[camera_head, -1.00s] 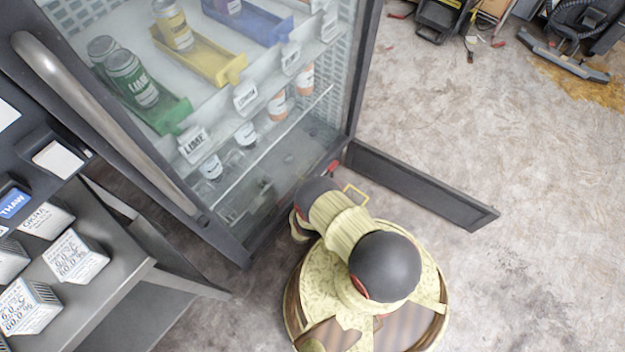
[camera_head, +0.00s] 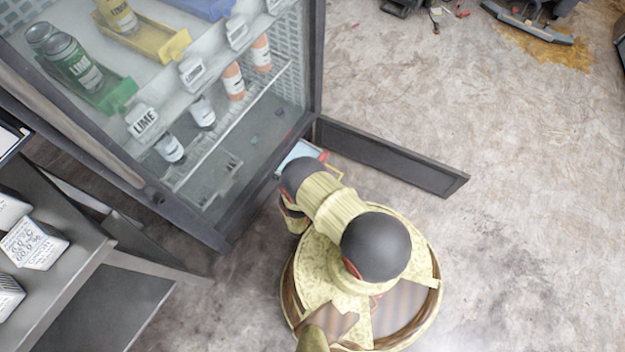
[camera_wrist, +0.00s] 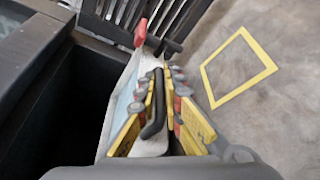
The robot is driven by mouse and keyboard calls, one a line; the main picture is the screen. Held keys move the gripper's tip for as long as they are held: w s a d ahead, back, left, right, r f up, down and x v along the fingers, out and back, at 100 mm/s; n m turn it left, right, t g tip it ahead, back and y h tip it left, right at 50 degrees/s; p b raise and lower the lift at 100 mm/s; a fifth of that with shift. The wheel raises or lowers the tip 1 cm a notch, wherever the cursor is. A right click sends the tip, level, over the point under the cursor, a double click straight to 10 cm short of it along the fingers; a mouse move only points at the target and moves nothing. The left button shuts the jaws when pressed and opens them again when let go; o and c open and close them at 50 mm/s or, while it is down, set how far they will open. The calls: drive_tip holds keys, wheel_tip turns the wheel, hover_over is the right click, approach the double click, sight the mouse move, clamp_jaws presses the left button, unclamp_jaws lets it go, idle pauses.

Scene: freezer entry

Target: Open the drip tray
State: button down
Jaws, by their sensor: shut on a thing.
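The drip tray (camera_head: 299,152) is a shallow pale tray low at the freezer's base. In the head view its light-blue inside shows partly past the freezer's bottom edge, beside my arm. In the wrist view its pale front (camera_wrist: 149,72) carries a dark upright handle (camera_wrist: 154,112). My gripper (camera_wrist: 160,82) has its yellow-padded fingers on both sides of this handle and is shut on it. A dark gap shows to the left of the tray front. In the head view my arm hides the gripper and handle.
The freezer's glass door (camera_head: 190,120) stands above the tray. An open dark flap (camera_head: 390,158) juts over the floor to the right. A red part (camera_wrist: 140,33) is near the tray's edge. A grey bench (camera_head: 85,285) stands at left.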

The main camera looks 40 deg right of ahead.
drive_tip(key=c, duration=2)
unclamp_jaws()
drive_tip(key=shift+o, duration=0.4)
drive_tip(key=shift+r, duration=4.95)
